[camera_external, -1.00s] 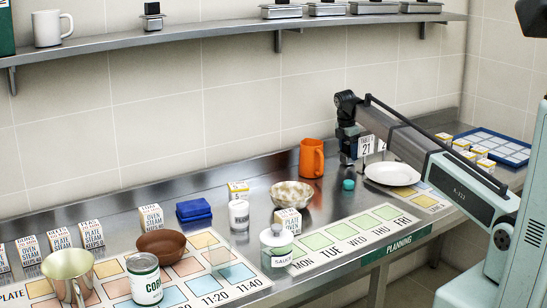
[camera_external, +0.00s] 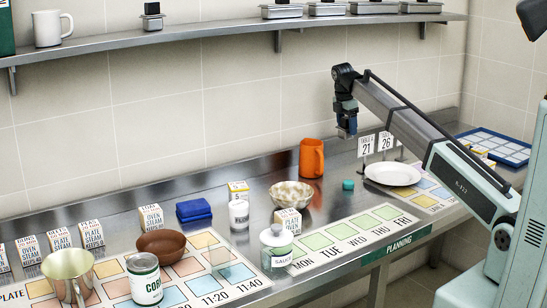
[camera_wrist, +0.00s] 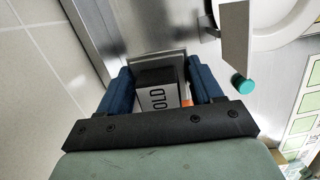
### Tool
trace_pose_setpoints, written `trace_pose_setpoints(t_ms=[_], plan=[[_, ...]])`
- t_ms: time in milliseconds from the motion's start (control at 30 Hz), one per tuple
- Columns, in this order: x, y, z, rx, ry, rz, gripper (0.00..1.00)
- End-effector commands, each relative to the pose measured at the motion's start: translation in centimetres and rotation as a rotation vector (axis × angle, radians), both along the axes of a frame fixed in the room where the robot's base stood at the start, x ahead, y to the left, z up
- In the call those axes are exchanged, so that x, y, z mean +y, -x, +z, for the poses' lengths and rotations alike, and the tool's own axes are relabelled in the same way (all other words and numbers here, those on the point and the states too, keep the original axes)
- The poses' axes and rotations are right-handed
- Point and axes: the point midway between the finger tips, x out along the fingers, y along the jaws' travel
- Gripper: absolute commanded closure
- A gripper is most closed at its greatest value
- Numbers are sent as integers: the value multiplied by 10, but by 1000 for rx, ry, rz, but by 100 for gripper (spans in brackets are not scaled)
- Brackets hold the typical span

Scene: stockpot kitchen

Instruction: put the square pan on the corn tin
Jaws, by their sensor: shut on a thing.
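The corn tin (camera_external: 146,282), with a white and green label, stands upright near the front edge at the lower left, in the external view. My gripper (camera_external: 347,134) is raised above the counter, behind the white plate and right of the orange mug, far from the tin. In the wrist view my gripper (camera_wrist: 162,88) has its blue fingers shut on either side of a black block with a white lettered label. The block appears to be part of a grey square-edged metal piece, apparently the square pan (camera_wrist: 157,56). In the external view the held thing is small and mostly hidden.
A metal pot (camera_external: 68,274) is left of the tin. Table signs (camera_external: 366,146) stand by the plate (camera_external: 392,174). A shelf (camera_external: 230,26) runs above.

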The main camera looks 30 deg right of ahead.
Motion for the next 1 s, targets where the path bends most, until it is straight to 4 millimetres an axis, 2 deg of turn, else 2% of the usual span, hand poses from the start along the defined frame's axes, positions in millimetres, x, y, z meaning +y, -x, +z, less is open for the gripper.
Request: trace_pose_setpoints(t_ms=[333,567,767,1000], plan=[[113,-18,29,-7,26,146,72],[197,-22,38,-8,26,280,72],[280,-19,45,-7,22,418,72],[380,-5,53,-6,16,585,72]])
